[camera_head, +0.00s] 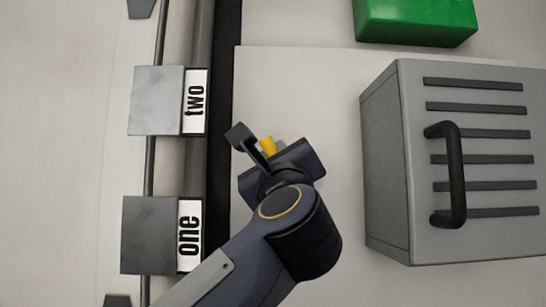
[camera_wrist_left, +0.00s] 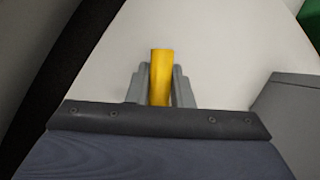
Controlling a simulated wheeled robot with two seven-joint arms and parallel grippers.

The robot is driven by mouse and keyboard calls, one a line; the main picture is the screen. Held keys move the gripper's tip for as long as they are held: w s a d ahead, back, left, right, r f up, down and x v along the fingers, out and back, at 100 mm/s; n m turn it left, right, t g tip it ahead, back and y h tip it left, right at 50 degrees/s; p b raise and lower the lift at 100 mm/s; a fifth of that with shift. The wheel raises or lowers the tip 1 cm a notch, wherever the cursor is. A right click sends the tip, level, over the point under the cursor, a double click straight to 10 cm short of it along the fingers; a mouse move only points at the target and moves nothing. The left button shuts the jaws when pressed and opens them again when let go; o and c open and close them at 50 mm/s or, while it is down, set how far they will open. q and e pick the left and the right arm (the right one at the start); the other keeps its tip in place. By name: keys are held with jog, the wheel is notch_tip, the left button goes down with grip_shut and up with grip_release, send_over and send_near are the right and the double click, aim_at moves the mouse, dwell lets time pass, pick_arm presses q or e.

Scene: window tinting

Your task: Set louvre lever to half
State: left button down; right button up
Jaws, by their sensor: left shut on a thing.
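A yellow bar (camera_head: 267,146), which may be the louvre lever, shows just beyond the dark wrist of my left arm in the head view. In the left wrist view the yellow bar (camera_wrist_left: 161,75) stands between the two grey fingers of my left gripper (camera_wrist_left: 160,88). The fingers are shut on it, one on each side. My left gripper (camera_head: 270,149) is mostly hidden behind its own wrist in the head view. What the bar is fixed to is hidden, and I see no position marks by it. My right gripper is in neither view.
A grey box (camera_head: 384,170) with dark slats and a black handle (camera_head: 456,175) stands to the right. A green block (camera_head: 415,20) lies at the top. Plates labelled "two" (camera_head: 195,101) and "one" (camera_head: 189,236) are at the left, beside a dark strip (camera_head: 221,110).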

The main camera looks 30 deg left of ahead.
pick_arm(q)
jog(key=c, duration=1.3)
grip_release()
jog(key=b+v, duration=0.3)
jog(key=v, duration=0.5)
jog(key=shift+b, duration=0.4)
